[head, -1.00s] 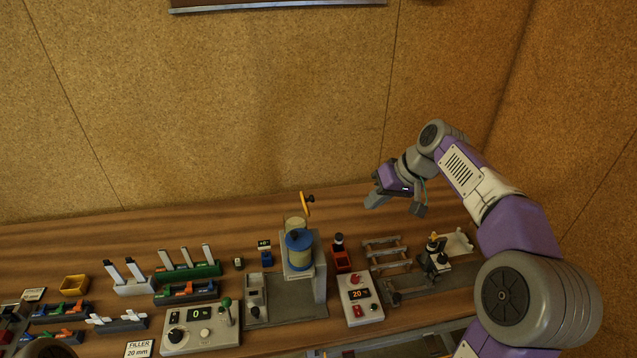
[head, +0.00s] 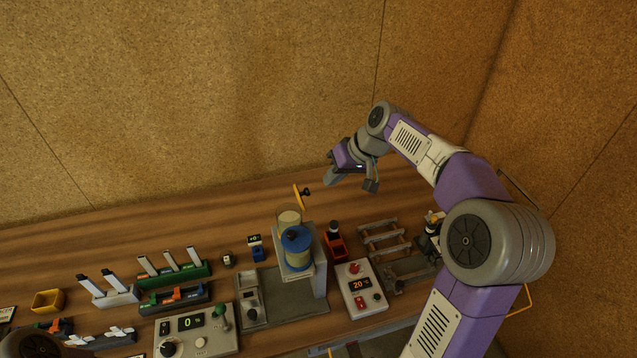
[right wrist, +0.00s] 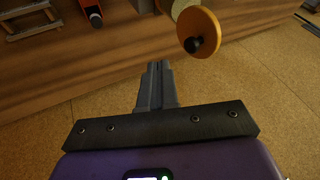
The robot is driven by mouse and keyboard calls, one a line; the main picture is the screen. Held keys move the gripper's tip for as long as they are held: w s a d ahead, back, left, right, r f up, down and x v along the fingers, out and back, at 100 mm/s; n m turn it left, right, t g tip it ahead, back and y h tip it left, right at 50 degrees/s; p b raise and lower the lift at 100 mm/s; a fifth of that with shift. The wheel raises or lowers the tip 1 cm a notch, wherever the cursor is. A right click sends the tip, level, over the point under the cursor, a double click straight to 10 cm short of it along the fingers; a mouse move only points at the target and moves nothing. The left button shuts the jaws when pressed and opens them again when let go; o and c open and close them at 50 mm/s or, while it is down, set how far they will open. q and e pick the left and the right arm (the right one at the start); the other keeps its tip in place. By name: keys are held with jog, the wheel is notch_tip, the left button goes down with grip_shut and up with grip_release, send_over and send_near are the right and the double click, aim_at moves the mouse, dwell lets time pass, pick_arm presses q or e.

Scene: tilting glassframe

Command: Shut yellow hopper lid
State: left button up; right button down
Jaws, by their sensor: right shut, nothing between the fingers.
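The yellow hopper lid (head: 300,197) stands tilted up, open, behind the pale-topped hopper (head: 289,217) in the head view. A black knob (head: 307,191) sticks out from its face. In the right wrist view the lid is a yellow-orange disc (right wrist: 205,27) with its dark knob (right wrist: 192,45) facing me. My right gripper (head: 334,177) is to the right of the lid and a little higher in the head view. Its fingers (right wrist: 158,68) are together and empty, apart from the lid, which lies beyond them to the right in the wrist view. My left gripper is out of view.
A red box (head: 334,247) and a wooden-looking rack (head: 383,237) stand to the right. A control box (head: 360,289) is in front. The bench behind the lid is clear up to the wall.

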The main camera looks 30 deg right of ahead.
jog(key=a, duration=0.2)
jog(key=a+f, duration=0.1)
jog(key=shift+w+a, duration=0.3)
jog(key=shift+w, duration=0.05)
jog(key=shift+a+r, duration=0.1)
jog(key=shift+r, duration=0.05)
